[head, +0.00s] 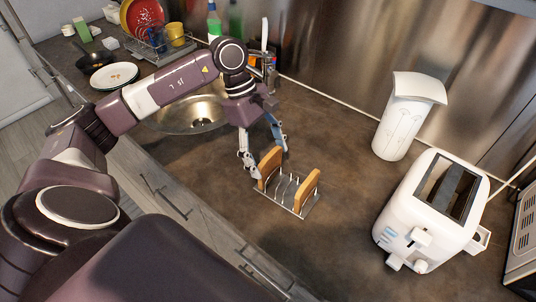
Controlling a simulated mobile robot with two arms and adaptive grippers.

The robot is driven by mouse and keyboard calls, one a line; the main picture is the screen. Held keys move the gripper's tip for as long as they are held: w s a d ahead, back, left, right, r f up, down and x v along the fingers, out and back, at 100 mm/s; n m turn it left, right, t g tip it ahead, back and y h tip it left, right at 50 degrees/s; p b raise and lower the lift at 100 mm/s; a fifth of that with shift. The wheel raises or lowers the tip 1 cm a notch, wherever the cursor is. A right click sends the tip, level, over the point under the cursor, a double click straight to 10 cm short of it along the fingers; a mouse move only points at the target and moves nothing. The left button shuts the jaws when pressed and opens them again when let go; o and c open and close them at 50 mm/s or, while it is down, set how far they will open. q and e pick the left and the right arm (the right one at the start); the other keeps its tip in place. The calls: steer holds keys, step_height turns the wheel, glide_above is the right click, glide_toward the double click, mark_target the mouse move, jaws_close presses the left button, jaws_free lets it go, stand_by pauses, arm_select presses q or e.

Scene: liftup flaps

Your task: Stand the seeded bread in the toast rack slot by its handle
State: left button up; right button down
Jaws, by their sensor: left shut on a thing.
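The metal toast rack (286,193) stands on the brown counter in front of the sink. A bread slice (269,167) stands upright at the rack's left end, and my left gripper (265,160) is shut on it from above, one finger on each side. A second bread slice (307,191) stands at the rack's right end, clear of the gripper. Seeds are too small to make out on either slice. I cannot tell whether the held slice is fully down in its slot. The rack's handle does not show clearly. My right gripper is not in view.
A white toaster (428,212) stands to the right, with a white canister (405,118) behind it. The sink (190,115) and dish rack (160,42) lie at the upper left, near a plate (115,76). The counter between rack and toaster is clear.

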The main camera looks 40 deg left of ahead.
arm_select(q)
steer(key=shift+f, duration=0.25)
steer(key=o, duration=0.9)
steer(key=shift+o, duration=0.2)
steer(key=shift+r, duration=0.1)
steer(key=v, duration=1.2)
